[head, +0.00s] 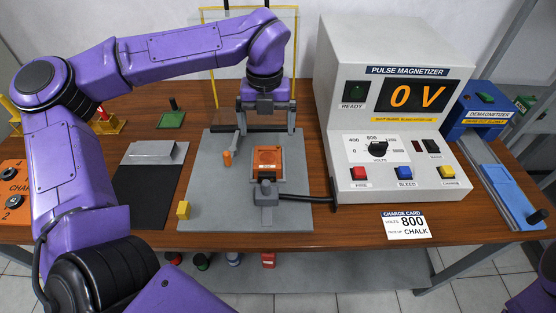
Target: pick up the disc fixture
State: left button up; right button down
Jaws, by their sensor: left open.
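My left gripper (265,122) hangs from above over the rear of a grey plate (205,200). Its fingers are spread apart and hold nothing. An orange block (267,158) with a label lies just in front of it, toward me, on the grey plate. A dark grey fitting (266,196) with a black cable stands against the block's near side. I cannot tell for sure which piece is the disc fixture. A small orange post (228,158) and a small yellow piece (184,210) stand on the plate's left part. My right gripper is out of view.
A pulse magnetizer (340,130) reading 0 V stands right of the plate. A charge card (406,225) lies before it, reading 800 volts and chalk. A blue demagnetizer (485,115) is at far right. A black mat (145,195) and a green stand (172,116) are at left.

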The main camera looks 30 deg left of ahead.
aim_at(268, 158)
pick_arm(q)
jog(key=shift+w+f, duration=0.2)
jog(key=shift+f, duration=0.7)
jog(key=f, duration=0.9)
jog(key=shift+s+f, duration=0.35)
jog(key=c, duration=1.4)
